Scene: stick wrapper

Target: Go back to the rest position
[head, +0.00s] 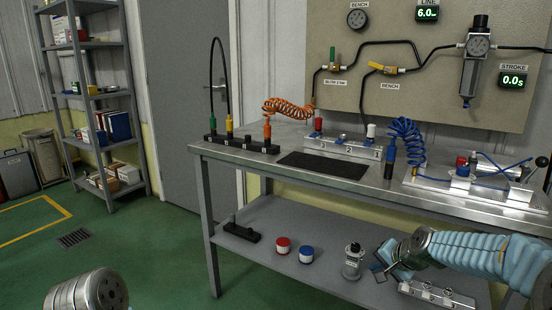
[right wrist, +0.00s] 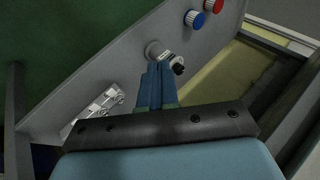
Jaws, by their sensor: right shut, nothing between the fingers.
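My right gripper (head: 378,268) is at the lower right in the head view, over the bench's lower shelf (head: 330,283). In the right wrist view its blue fingers (right wrist: 158,72) are together with nothing between them. A small metal cylinder unit (head: 352,262) stands on the shelf just left of the gripper. It also shows beyond the fingertips in the right wrist view (right wrist: 155,50); I cannot tell whether they touch. My left gripper is out of view; only a metal part of my left arm shows at the bottom left.
A red-topped can (head: 283,246), a blue-topped can (head: 306,254) and a black block (head: 242,232) sit on the lower shelf. A metal plate with fittings (head: 437,294) lies under my right arm. The bench top (head: 345,180) holds hoses and fixtures. Green floor (head: 150,250) is open at left.

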